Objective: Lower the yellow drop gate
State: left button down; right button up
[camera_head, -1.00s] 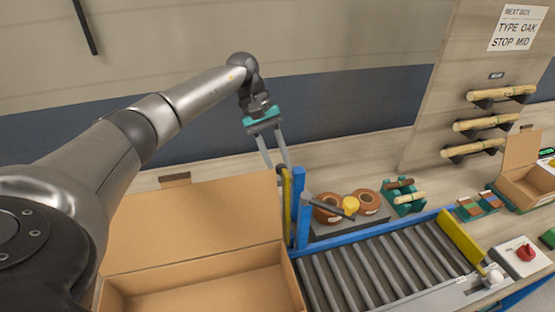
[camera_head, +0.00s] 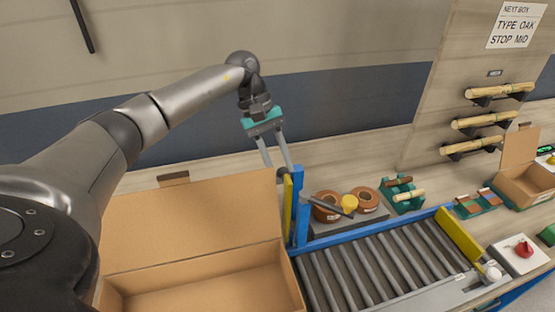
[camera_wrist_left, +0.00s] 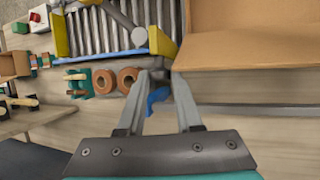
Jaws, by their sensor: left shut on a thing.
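The yellow drop gate (camera_head: 288,210) stands upright as a narrow bar beside a blue post (camera_head: 301,212), at the near-left end of the roller conveyor. My left gripper (camera_head: 281,172) reaches down from above, with its fingertips at the gate's top. It is shut on the gate, though the exact contact is partly hidden. In the left wrist view the gate (camera_wrist_left: 161,42) shows just beyond the fingertips (camera_wrist_left: 160,76), and a blue part (camera_wrist_left: 157,98) shows between the fingers. My right gripper is not in view.
An open cardboard box (camera_head: 190,265) stands close on the left of the gate. Rollers (camera_head: 375,265) run right to another yellow bar (camera_head: 460,238). A red knob (camera_head: 523,248) sits at the right.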

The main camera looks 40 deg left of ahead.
pick_arm(q)
jog(key=shift+d, duration=0.1)
jog(key=c, duration=0.6)
grip_release()
jog(key=shift+r, duration=0.15)
jog(key=v, duration=1.5)
